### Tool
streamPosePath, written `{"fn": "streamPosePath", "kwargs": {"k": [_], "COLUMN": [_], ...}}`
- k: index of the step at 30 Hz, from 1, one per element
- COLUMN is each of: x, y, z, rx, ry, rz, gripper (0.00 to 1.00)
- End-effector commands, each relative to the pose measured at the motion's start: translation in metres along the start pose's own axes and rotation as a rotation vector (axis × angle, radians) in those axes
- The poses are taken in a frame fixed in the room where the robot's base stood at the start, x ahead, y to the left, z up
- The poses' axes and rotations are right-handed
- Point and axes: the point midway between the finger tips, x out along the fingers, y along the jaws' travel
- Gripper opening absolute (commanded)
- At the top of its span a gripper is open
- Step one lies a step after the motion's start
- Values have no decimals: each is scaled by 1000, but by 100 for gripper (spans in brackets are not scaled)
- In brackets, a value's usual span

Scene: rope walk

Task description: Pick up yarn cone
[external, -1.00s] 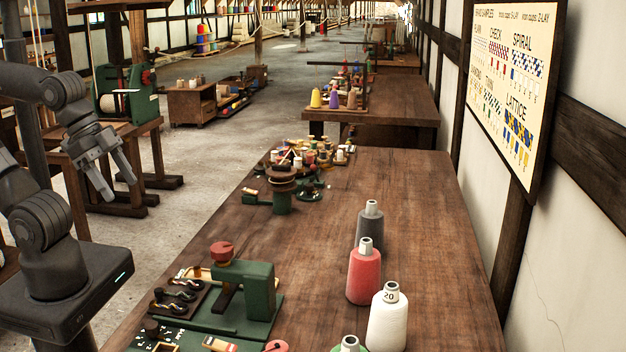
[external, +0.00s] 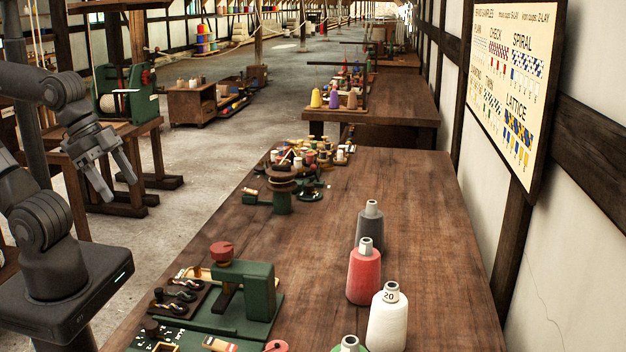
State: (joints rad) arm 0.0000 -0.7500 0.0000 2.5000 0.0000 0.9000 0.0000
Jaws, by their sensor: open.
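Several yarn cones stand upright along the right side of the wooden table (external: 330,245). A grey cone (external: 369,228) is farthest back, a red cone (external: 364,274) stands in front of it, and a white cone (external: 388,320) marked 20 is nearer. The tip of another cone (external: 350,344) with green at its base is cut off by the bottom edge. The frames do not show which cone is meant. My gripper (external: 120,190) is open and empty, pointing down left of the table, well apart from the cones.
A green machine (external: 243,290) with a red knob stands at the table's front left. Bobbins and spools (external: 300,158) crowd a round stand (external: 282,190) at the back left. The table's middle is clear. A sample board (external: 507,85) hangs on the right wall.

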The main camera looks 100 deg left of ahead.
Motion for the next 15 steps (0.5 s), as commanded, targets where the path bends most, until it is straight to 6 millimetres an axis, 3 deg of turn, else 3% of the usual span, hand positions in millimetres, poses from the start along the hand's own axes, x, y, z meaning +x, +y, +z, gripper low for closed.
{"fn": "streamPosePath", "kwargs": {"k": [6, 15], "x": [0, 4], "y": [0, -2], "z": [0, -8], "rx": [0, 23], "ry": [0, 9], "rz": [0, 2], "gripper": [88, 88]}}
